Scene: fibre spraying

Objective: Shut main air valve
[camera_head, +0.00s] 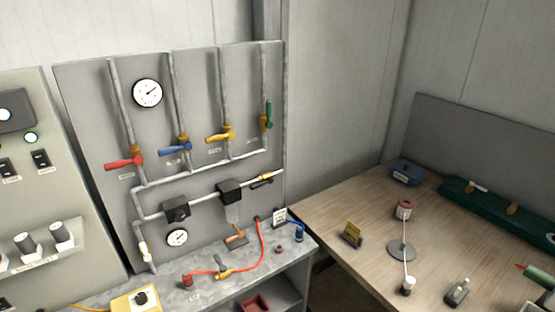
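A grey pipe panel (95,90) stands against the wall with several lever valves. The red lever (122,161), blue lever (175,149) and yellow lever (220,136) lie across their pipes. The green lever (268,112) stands upright along its pipe. A brass valve with a dark lever (263,179) sits at the right end of the lower pipe. A white handle (143,251) is on the lower left pipe. The labels are too small to read, so I cannot tell which is the main air valve. Neither gripper is in view.
A metal bench (205,275) below the panel holds a red hose (259,240) and a yellow box (136,298). A control cabinet (85,185) stands at left. A wooden table (335,215) at right carries small items.

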